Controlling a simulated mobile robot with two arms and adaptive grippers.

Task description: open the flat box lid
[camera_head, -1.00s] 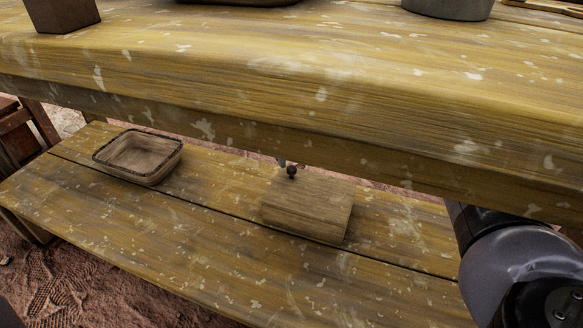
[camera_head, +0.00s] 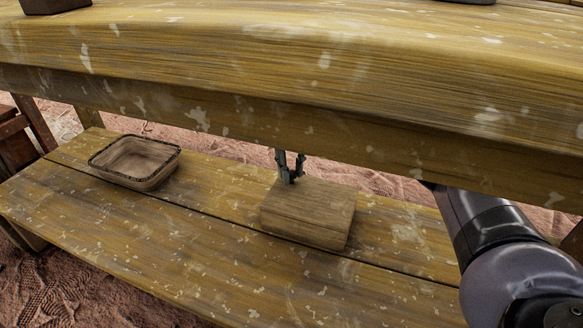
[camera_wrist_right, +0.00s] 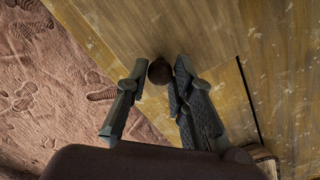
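The flat box (camera_head: 308,213) is a plain wooden block-like box on the lower shelf. Its lid looks closed. A small dark round knob (camera_wrist_right: 160,72) shows in the right wrist view, on the brownish wood of the lid. My right gripper (camera_head: 291,180) reaches down to the far side of the box top, behind the upper beam. Its fingertips (camera_wrist_right: 160,66) stand on either side of the knob, very close to it. Whether both press on it cannot be told. In the head view the fingers hide the knob. My left gripper is not in view.
A shallow, dark-rimmed tray (camera_head: 100,165) sits on the lower shelf (camera_head: 215,230) left of the box. The thick upper tabletop (camera_head: 300,70) overhangs the box and limits room above it. The shelf front is clear.

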